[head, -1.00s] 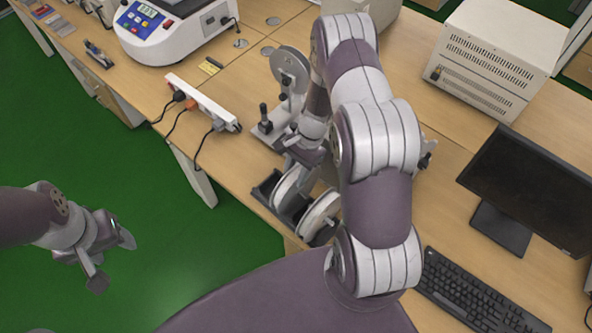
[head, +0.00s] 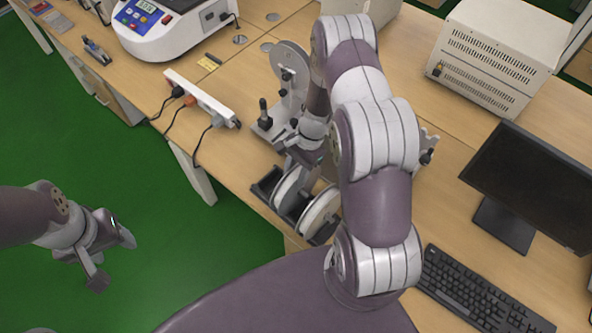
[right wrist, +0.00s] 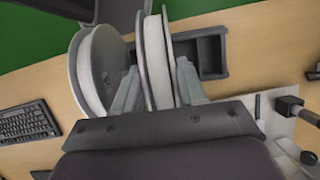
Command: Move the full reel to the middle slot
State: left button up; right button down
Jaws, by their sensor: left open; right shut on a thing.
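My right gripper (head: 297,168) is shut on a white reel with grey flanges (head: 287,192). In the right wrist view this held reel (right wrist: 156,60) stands upright between the two fingers (right wrist: 158,75). A second white reel with grey flanges (head: 321,212) stands beside it, and shows to the left in the right wrist view (right wrist: 92,70). The black slotted rack (head: 262,187) is under the reels. Its open compartments show to the right of the held reel (right wrist: 212,52). I cannot tell whether the held reel touches the rack floor. My left gripper (head: 112,262) is open and empty over the green floor.
A grey stand with a round disc (head: 289,62) and a black-knobbed lever (head: 264,115) are close behind my right gripper. A power strip (head: 203,100) lies to the left. A monitor (head: 530,185) and keyboard (head: 485,292) are to the right.

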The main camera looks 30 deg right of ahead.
jog(key=shift+f+b, duration=0.3)
jog(key=shift+f, duration=0.25)
jog(key=shift+f+b, duration=0.3)
jog(key=shift+f, duration=0.1)
grip_release()
dwell(0.3)
jog(key=shift+r, duration=0.1)
